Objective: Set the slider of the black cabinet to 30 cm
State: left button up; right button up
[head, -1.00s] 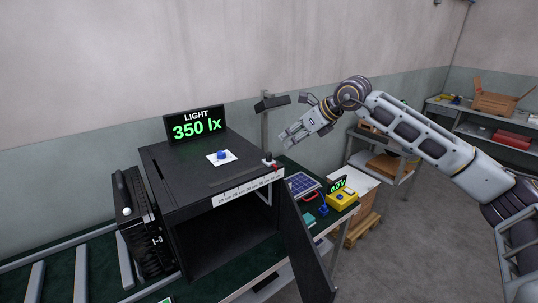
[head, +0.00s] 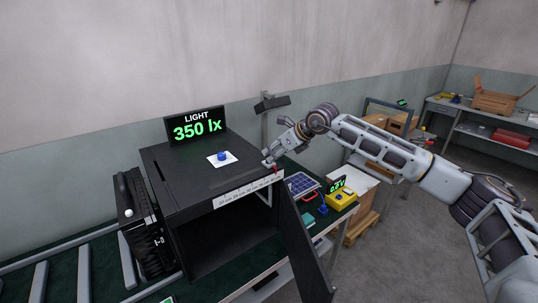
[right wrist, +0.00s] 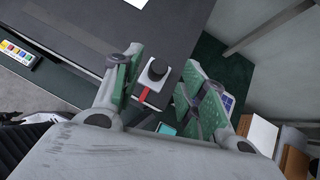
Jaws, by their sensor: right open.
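The black cabinet (head: 190,159) stands on the bench with its door open. A white scale strip (head: 240,190) runs along its top front edge. The slider shows in the right wrist view as a white block with a black knob (right wrist: 157,70) and a red pointer, near the cabinet's corner. In the head view it is mostly hidden by my right gripper (head: 271,160), which is at the strip's right end. In the right wrist view the right gripper (right wrist: 160,88) is open, its green-padded fingers on either side of the slider. I cannot tell if they touch it. My left gripper is not in view.
A display reading 350 lx (head: 197,126) and a blue knob on a white plate (head: 222,158) are on the cabinet top. A lamp post (head: 266,120) stands behind. A solar panel (head: 301,184) and a yellow meter (head: 342,198) lie to the right. The open door (head: 303,240) juts forward.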

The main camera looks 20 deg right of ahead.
aim_at(269, 155)
jog(key=shift+p+x, duration=0.3)
jog(key=shift+x, duration=1.7)
jog(key=shift+a, duration=0.1)
grip_shut()
